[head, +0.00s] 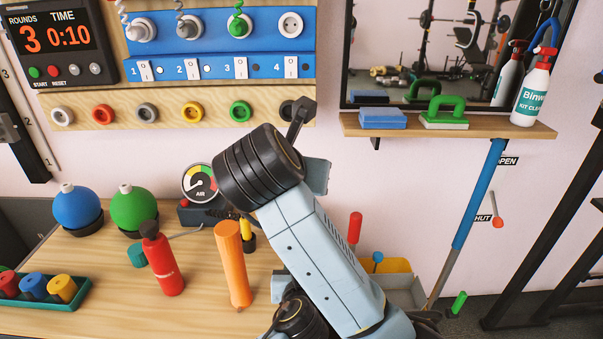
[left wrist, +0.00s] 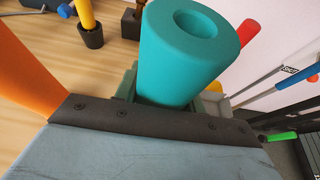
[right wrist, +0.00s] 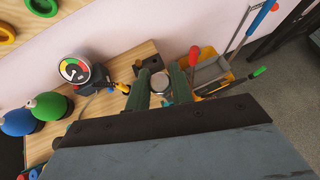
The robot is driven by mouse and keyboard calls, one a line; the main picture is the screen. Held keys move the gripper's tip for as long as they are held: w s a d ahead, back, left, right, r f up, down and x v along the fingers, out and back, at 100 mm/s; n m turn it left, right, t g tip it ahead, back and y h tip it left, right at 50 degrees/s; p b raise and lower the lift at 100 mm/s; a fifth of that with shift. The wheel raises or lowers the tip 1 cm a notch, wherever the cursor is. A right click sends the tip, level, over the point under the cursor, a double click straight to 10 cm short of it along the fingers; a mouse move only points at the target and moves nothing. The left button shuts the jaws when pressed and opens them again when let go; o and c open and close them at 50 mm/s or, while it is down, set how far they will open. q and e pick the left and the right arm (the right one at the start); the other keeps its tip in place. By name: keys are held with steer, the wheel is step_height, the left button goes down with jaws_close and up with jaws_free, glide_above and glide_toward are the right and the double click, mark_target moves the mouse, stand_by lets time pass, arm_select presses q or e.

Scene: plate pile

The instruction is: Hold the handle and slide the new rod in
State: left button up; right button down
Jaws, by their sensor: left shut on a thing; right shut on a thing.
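A teal cylindrical handle (left wrist: 185,55) with a round hole in its top end fills the middle of the left wrist view. My left gripper (left wrist: 165,98) is shut around it. In the right wrist view my right gripper (right wrist: 160,90) has two dark green fingers shut on a pale, round-ended thing (right wrist: 160,80), which looks like the end of a rod. Its length is hidden. In the head view one of my arms covers the middle, and both fingertips and the handle are hidden. I cannot tell how the rod and handle are aligned.
An orange cylinder (head: 233,265) and a red bottle (head: 162,262) stand on the wooden bench left of my arm. A pressure gauge (head: 202,182) is behind them. A yellow and grey bin (head: 398,285) stands to the right, with a blue pole (head: 478,195) beyond.

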steer(key=shift+f, duration=2.9)
